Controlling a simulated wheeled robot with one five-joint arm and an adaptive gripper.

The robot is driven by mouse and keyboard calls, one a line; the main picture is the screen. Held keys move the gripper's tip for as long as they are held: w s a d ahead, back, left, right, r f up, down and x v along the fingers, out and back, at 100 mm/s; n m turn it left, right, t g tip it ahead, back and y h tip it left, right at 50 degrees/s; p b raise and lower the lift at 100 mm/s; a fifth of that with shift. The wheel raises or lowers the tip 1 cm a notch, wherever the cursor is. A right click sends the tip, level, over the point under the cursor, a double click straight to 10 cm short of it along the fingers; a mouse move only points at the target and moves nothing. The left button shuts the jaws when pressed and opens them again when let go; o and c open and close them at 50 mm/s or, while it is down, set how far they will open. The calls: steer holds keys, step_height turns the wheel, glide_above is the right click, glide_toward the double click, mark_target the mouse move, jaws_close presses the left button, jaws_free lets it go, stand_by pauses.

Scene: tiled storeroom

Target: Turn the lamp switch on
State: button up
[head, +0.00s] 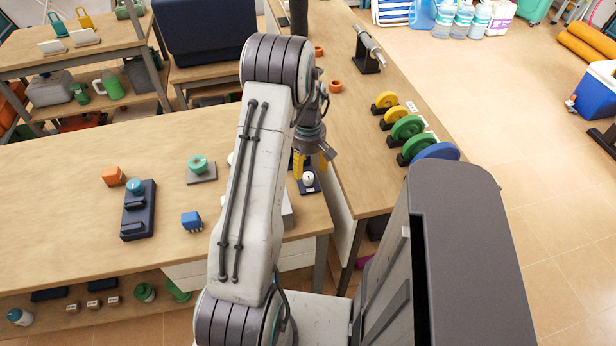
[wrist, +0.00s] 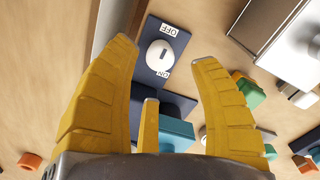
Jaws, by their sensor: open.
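The lamp switch is a dark blue plate with a round white knob (wrist: 160,54) in the wrist view. An OFF label (wrist: 168,30) is at the knob's upper end and an ON label (wrist: 163,74) at its lower end. The knob bears a short dark mark; I cannot tell which label it points to. In the head view the knob (head: 308,179) shows on the bench, partly hidden by my gripper (head: 311,164). My gripper's yellow fingers (wrist: 165,57) are spread open and empty. In the wrist view they frame the knob, apparently without touching it.
A dark block with a teal part (wrist: 177,132) lies just below the switch in the wrist view. A grey box (wrist: 285,35) stands at upper right. In the head view, coloured discs (head: 407,127) stand on the right bench. The left bench (head: 60,200) has free room.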

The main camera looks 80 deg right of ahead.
mark_target(308, 176)
steer(key=shift+f, duration=2.75)
jaws_close()
